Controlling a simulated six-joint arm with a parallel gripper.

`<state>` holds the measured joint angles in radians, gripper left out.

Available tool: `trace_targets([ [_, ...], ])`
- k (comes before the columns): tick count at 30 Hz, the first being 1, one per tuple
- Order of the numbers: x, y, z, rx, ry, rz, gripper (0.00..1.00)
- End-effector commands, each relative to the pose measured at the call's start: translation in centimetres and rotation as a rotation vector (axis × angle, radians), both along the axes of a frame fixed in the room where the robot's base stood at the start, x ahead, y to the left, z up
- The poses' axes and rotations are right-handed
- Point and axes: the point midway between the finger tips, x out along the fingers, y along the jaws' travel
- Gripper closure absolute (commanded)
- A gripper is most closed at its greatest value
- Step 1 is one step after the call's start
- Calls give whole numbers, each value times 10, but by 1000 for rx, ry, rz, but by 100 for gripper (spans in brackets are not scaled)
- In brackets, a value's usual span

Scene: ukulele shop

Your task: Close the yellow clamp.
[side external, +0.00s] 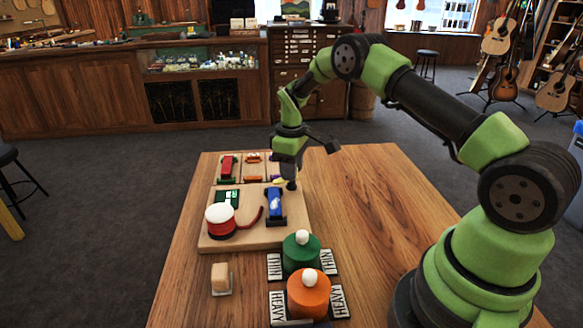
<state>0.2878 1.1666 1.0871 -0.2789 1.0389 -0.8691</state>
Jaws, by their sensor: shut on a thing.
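The yellow clamp (278,182) shows only as a small yellow patch at the back right of the wooden board (250,232). My gripper (290,184) points down there and is shut on it. The fingers and my wrist hide most of the clamp, so I cannot tell how far its jaws are apart.
A blue clamp (275,204) lies just in front of my gripper. Green (301,253) and orange (308,293) knobbed pots stand in front. The table's right side is clear.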

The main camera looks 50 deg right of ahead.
Motion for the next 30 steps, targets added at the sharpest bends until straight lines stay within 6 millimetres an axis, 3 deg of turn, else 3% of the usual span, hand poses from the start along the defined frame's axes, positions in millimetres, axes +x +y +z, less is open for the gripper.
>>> trace_targets([
  [13,1,0,1,-1,-5,269,93],
  [30,1,0,1,-1,-5,325,93],
])
